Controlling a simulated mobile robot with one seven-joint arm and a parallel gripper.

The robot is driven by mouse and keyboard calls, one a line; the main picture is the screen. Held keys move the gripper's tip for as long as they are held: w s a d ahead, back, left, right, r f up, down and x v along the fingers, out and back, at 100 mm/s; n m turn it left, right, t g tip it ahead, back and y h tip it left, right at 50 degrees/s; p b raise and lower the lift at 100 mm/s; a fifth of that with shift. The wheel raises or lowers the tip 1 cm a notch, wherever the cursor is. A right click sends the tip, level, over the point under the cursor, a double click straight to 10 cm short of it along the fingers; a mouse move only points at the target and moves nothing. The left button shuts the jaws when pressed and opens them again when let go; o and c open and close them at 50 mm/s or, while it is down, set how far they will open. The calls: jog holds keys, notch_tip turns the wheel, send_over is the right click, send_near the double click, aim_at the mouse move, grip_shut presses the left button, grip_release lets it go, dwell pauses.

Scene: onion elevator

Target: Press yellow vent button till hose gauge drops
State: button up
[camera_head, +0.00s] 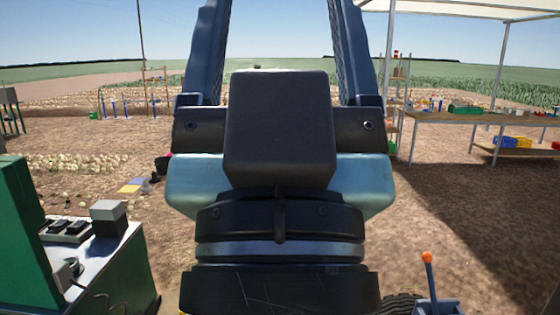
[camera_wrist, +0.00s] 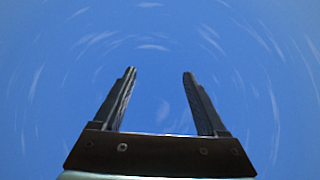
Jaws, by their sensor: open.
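My gripper (camera_wrist: 157,72) shows in the wrist view with its two fingers spread apart, open and empty, against blue sky. In the head view my own arm and gripper fill the middle and hide much of what lies behind. I cannot make out a yellow vent button, a hose or a gauge in either view. A green and white machine cabinet (camera_head: 118,265) stands at the lower left, with dark switches and a grey box on top; my gripper is apart from it.
An orange-tipped lever (camera_head: 427,258) stands at the lower right. A long workbench (camera_head: 470,118) with bins is under a canopy at the right. A yellow flat item (camera_head: 130,188) lies on the soil at the left. Bare ground between arm and bench is open.

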grip_shut()
dwell(1.4)
